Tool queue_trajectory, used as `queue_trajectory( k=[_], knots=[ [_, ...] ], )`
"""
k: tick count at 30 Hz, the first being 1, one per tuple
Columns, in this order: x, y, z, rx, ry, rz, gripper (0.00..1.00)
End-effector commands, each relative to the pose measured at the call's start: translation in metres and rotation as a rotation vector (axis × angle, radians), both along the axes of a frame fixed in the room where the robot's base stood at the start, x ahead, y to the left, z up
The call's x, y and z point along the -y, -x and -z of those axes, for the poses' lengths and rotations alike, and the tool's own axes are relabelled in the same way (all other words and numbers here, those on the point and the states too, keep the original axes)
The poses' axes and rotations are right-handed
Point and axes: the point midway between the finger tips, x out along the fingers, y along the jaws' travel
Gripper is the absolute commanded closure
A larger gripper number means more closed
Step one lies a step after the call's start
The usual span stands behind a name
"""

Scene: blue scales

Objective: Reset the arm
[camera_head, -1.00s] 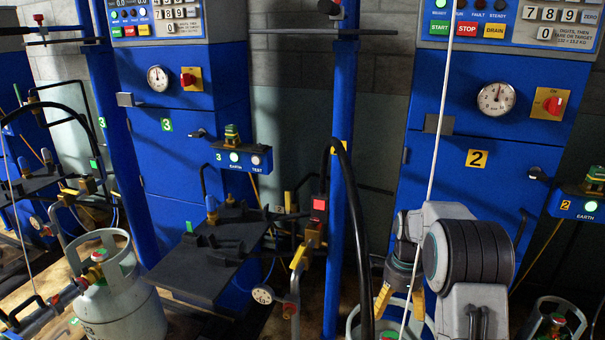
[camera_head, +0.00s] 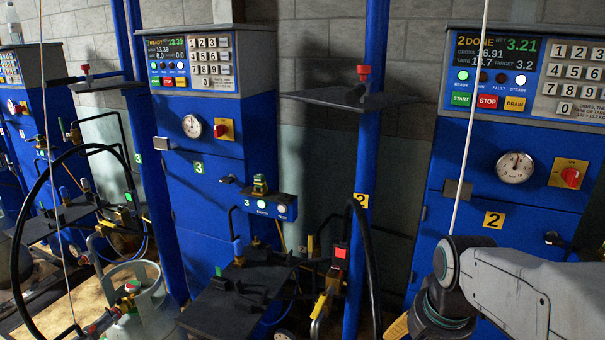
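My arm (camera_head: 530,285) is at the lower right, in front of the blue cabinet of scale 2 (camera_head: 490,240). Its grey forearm runs in from the right edge to a dark, ribbed wrist joint. Only a bit of my gripper (camera_head: 397,327), a yellow finger part, shows at the bottom edge left of the wrist. The rest is cut off or hidden, so I cannot tell whether it is open or holds anything. The scale 2 display (camera_head: 495,50) reads DONE, net 3.21, target 3.2.
Blue scale 3 (camera_head: 200,130) reads READY. A black platform (camera_head: 235,305) and a white gas cylinder (camera_head: 150,310) stand low in front of it. A blue post (camera_head: 369,150) with a shelf, a black hose (camera_head: 365,250) and a thin pale cable (camera_head: 470,130) are near my arm.

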Motion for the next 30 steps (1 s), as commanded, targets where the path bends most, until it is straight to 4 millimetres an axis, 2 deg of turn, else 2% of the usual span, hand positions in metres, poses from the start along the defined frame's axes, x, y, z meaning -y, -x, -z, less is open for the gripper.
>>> queue_trajectory(
  k=[1, 6, 15, 22, 30],
  knots=[
    [-0.003, 0.012, -0.018, 0.013, 0.011, -0.054, 0.14],
    [-0.011, 0.048, -0.044, 0.044, 0.049, -0.242, 0.14],
    [-0.020, 0.098, -0.069, 0.087, 0.113, -0.511, 0.14],
    [-0.023, 0.116, -0.073, 0.102, 0.142, -0.616, 0.14],
    [-0.023, 0.119, -0.073, 0.103, 0.145, -0.629, 0.14]
  ],
)
